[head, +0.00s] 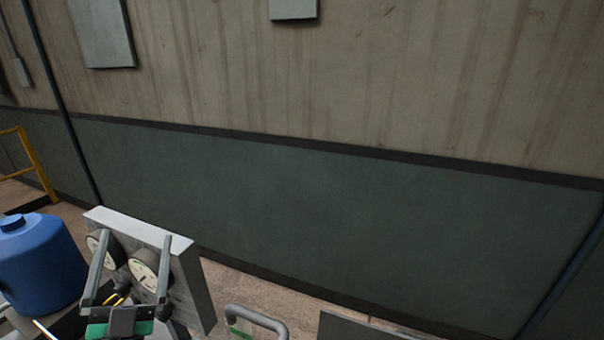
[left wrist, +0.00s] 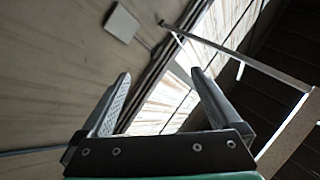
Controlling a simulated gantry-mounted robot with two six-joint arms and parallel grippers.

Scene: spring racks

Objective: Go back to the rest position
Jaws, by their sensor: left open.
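My left gripper (head: 136,238) is at the lower left of the head view, its two grey fingers pointing up and standing apart. It is open with nothing between the fingers. It shows in front of a grey box with round gauges (head: 185,262); I cannot tell how far apart they are. In the left wrist view the open left gripper (left wrist: 160,74) points up toward the wall and roof, with empty space between its fingers. My right gripper is not in view. No springs or racks show.
A blue drum-like container (head: 42,268) stands left of the gauge box. A grey curved handle (head: 262,318) rises at the bottom edge. A yellow railing (head: 32,160) is at the far left. A green and beige wall (head: 330,205) fills the back.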

